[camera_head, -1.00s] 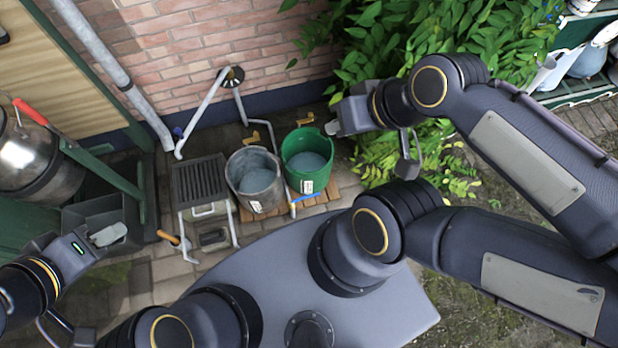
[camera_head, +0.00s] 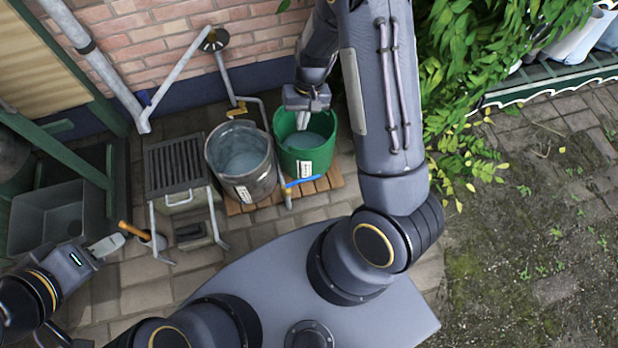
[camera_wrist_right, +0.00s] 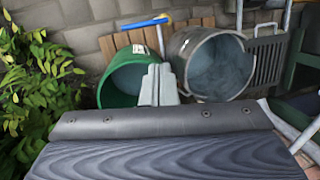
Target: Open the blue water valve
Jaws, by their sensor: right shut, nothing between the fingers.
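A blue lever handle (camera_head: 302,181) sits on a short grey standpipe (camera_head: 288,194) at the front of the green bucket (camera_head: 305,158). The lever also shows in the right wrist view (camera_wrist_right: 146,22), beyond the buckets. My right gripper (camera_head: 303,120) is over the back part of the green bucket, shut and empty, apart from the lever. Its pale fingers (camera_wrist_right: 159,86) lie together in the right wrist view. My left gripper (camera_head: 106,245) is at lower left, far from the lever; its pale fingers show from the side, and I cannot tell whether they are open.
A grey metal bucket (camera_head: 240,163) with water stands beside the green one on a wooden pallet (camera_head: 322,184). A slatted grate table (camera_head: 176,165) stands left of it. The brick wall (camera_head: 255,30) is behind; leafy plants (camera_head: 460,70) are on the right. Paving lies at front left.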

